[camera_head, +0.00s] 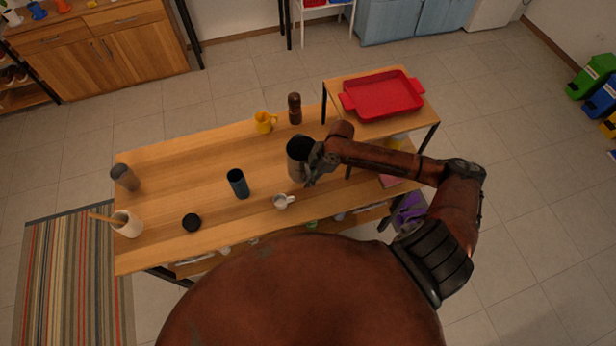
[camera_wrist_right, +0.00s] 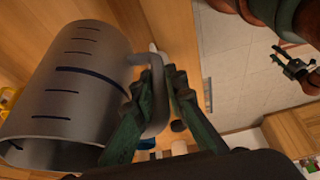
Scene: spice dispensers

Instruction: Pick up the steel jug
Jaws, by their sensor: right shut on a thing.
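The steel jug (camera_head: 298,160) is a grey metal cylinder with dark measuring marks, at the right part of the wooden table in the head view. It fills the left of the right wrist view (camera_wrist_right: 70,95), with its open rim toward the lower left. My right gripper (camera_head: 318,165) is at the jug's right side. In the right wrist view its two green fingers (camera_wrist_right: 160,95) are shut on the jug's handle (camera_wrist_right: 157,120). Whether the jug touches the table is hard to tell. My left gripper is not in the head view.
A red tray (camera_head: 383,95) sits on a raised stand at right.

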